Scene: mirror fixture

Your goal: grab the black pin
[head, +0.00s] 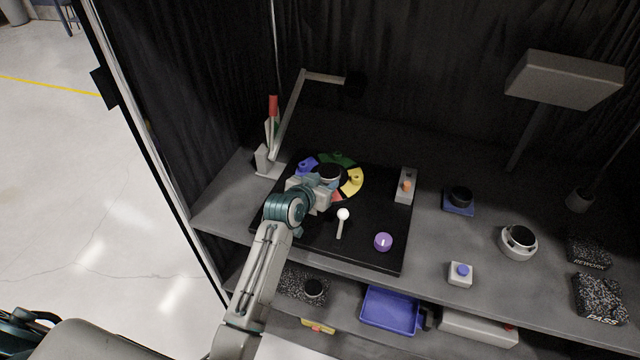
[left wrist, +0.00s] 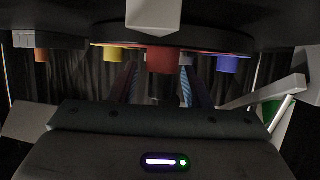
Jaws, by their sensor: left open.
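A colour wheel (head: 340,161) with blue, green, yellow and red parts lies on a black board (head: 374,255). A round black piece (head: 329,173) shows at its middle, just beyond my left gripper (head: 318,188); I cannot tell for sure whether it is the black pin. My left gripper is open at the near side of the wheel and hides part of it. In the left wrist view its fingers (left wrist: 158,88) stand apart, with a red pin (left wrist: 164,58) in line between them and nothing visibly held. My right gripper is out of view.
A white-balled lever (head: 343,214) and a purple knob (head: 383,242) are on the board. A jointed lamp arm (head: 290,115) rises behind left. Black-topped pieces stand on a blue base (head: 459,208) and a white ring (head: 517,252). A blue bin (head: 391,312) is below.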

